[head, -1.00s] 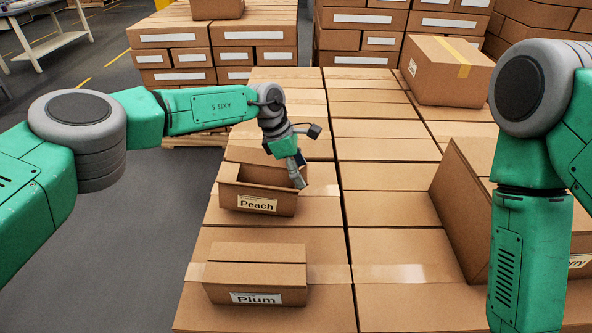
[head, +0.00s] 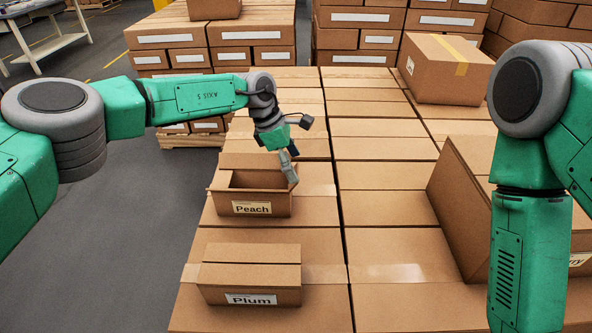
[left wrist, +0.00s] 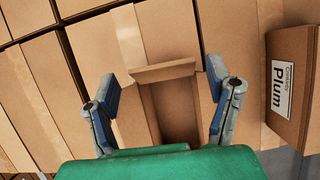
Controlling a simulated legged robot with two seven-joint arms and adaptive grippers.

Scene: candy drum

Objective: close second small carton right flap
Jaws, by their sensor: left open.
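The second small carton, labelled Peach (head: 232,207), stands open-topped on the stacked boxes, its dark inside showing. Its right flap (left wrist: 163,70) stands out from the opening's upper end in the left wrist view. My left gripper (head: 291,168) is at the carton's right end in the head view, pointing down. In the left wrist view its two fingers (left wrist: 165,98) are spread on either side of the opening with nothing between them. Whether a finger touches the flap cannot be told. My right arm shows at the right, but its gripper is out of frame.
A closed carton labelled Plum (head: 250,275) stands nearer me; it also shows in the left wrist view (left wrist: 293,90). A taped box (head: 447,72) sits farther back. The middle box tops are clear.

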